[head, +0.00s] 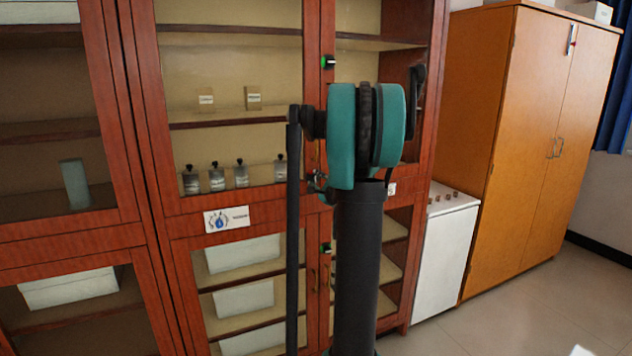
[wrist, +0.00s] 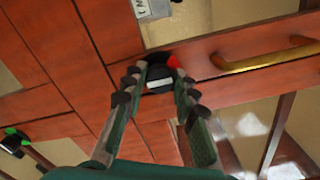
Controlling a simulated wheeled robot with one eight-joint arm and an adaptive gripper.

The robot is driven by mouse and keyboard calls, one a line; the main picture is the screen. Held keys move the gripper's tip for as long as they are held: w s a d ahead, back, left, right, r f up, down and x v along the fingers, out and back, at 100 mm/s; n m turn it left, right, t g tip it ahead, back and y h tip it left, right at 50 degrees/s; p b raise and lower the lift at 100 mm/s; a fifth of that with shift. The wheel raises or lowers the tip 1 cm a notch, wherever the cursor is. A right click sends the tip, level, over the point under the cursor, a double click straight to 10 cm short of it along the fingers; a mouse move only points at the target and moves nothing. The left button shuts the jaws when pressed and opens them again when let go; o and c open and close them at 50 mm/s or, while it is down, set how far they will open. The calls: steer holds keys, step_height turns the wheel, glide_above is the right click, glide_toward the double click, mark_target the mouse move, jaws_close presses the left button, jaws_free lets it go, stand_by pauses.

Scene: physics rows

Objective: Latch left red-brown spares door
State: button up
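The red-brown cabinet (head: 185,203) has glazed doors and fills the left and middle of the head view. In the wrist view a black latch knob (wrist: 158,82) with a red mark (wrist: 174,61) sits on the red-brown door frame (wrist: 100,25). My gripper (wrist: 160,74) has one finger on each side of this knob, with the tips close to it. I cannot tell whether they press on it. A brass handle (wrist: 265,60) is to the right of the knob. In the head view my arm hides most of the gripper and this knob.
A white low cabinet (head: 445,250) and a tall wooden cupboard (head: 530,150) stand right.

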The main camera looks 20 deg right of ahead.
steer(key=o, duration=0.5)
steer(key=shift+c, duration=0.2)
steer(key=shift+s, duration=0.1)
steer(key=s, duration=1.1)
steer(key=shift+s+d, duration=0.2)
steer(key=shift+s, duration=0.2)
